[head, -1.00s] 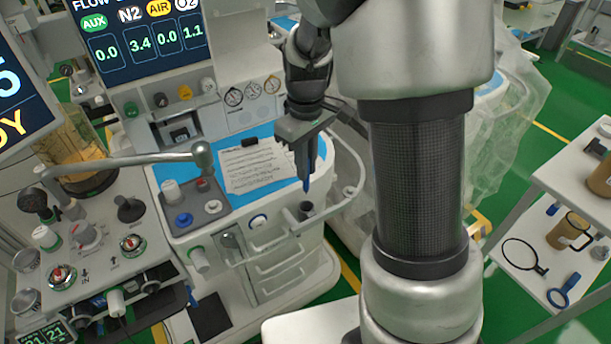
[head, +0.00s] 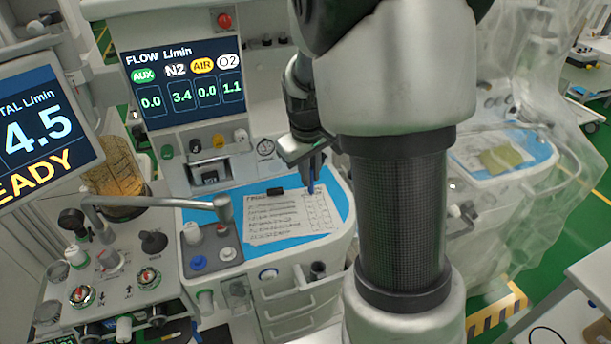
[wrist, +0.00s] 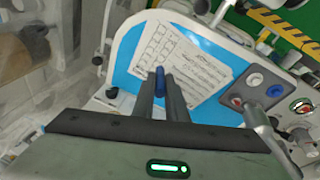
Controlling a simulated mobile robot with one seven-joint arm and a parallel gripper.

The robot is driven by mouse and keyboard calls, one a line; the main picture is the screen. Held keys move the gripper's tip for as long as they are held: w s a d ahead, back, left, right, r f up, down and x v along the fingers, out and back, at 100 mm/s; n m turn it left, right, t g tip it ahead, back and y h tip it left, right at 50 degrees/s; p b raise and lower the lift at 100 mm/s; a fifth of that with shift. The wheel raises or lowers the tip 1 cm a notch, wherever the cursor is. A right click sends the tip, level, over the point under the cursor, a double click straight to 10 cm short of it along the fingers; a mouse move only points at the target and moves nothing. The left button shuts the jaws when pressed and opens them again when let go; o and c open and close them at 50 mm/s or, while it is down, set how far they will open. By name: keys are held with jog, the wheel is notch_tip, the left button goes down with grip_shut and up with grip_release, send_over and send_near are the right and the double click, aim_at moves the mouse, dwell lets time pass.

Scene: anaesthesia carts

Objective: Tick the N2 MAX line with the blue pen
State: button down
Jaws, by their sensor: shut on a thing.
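My gripper (head: 312,178) is shut on the blue pen (head: 310,186), which points down over the right part of the checklist sheet. In the wrist view the pen (wrist: 160,72) shows between my two fingers (wrist: 161,92), close to the tick-box columns. I cannot tell whether its tip touches the paper. The checklist sheet (head: 275,217) lies on the blue mat (head: 345,205) of the cart top, with rows of text and boxes on its right side. It also shows in the wrist view (wrist: 200,68). The text is too small to read, so the N2 MAX line cannot be picked out.
A black clip (head: 276,191) sits at the sheet's top edge. Left of the sheet stand a grey panel with knobs (head: 212,250) and a jointed metal arm (head: 160,202). The flow screen (head: 185,85) is behind.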

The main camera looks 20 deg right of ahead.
jog(key=s+b+x, duration=0.1)
jog(key=b+x, duration=0.3)
jog(key=x, duration=0.2)
jog(key=shift+s+a+f+b, duration=0.15)
jog(key=shift+a+f+b, duration=0.25)
jog(key=shift+f, duration=0.1)
jog(key=shift+f+b, duration=0.5)
jog(key=shift+f, duration=0.1)
dwell(1.1)
jog(key=shift+d, duration=0.5)
dwell(1.1)
jog(key=shift+r, duration=0.1)
jog(key=w+p+v, duration=0.1)
jog(key=p+v, duration=0.4)
jog(key=v, duration=0.1)
jog(key=shift+d+r, duration=0.35)
jog(key=shift+r, duration=0.2)
